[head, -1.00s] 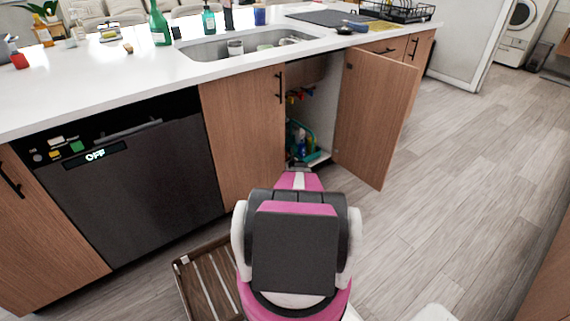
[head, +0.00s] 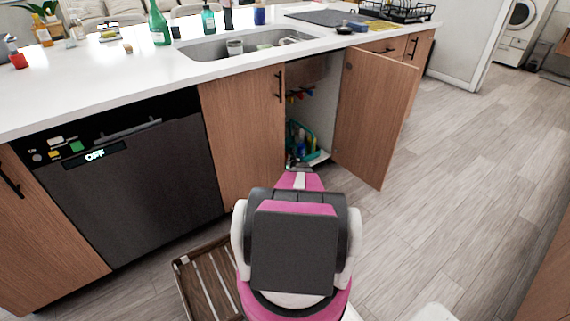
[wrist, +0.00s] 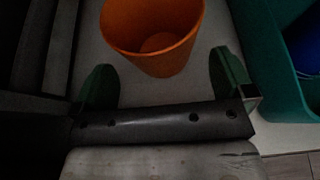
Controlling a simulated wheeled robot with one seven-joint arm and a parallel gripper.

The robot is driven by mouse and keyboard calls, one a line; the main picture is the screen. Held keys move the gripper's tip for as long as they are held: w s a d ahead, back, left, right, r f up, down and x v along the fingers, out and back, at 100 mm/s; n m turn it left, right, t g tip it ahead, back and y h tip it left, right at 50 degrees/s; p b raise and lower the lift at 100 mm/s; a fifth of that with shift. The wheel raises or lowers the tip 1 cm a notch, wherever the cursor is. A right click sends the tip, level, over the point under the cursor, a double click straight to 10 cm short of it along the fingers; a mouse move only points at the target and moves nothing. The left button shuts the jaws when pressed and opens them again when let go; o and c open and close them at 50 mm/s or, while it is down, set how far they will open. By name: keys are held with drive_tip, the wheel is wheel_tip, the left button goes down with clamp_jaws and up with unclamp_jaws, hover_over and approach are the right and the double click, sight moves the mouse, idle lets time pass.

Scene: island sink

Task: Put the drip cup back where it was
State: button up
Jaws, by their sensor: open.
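An orange cup (wrist: 155,32), which I take to be the drip cup, stands upright on the pale cabinet floor in the wrist view. It looks empty. My gripper (wrist: 162,72) is open, its two dark green fingers apart on the left and right of the cup's near, lower part. I see no clear contact between the fingers and the cup. In the head view my arm reaches into the open cabinet under the sink, and the cup is hidden.
A teal caddy (wrist: 258,70) with a blue item stands close right of my gripper; the caddy (head: 303,138) also shows in the head view. The open cabinet door (head: 375,115) stands to the right. A slatted wooden crate (head: 207,280) is on the floor.

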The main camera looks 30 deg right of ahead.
drive_tip(key=v, duration=1)
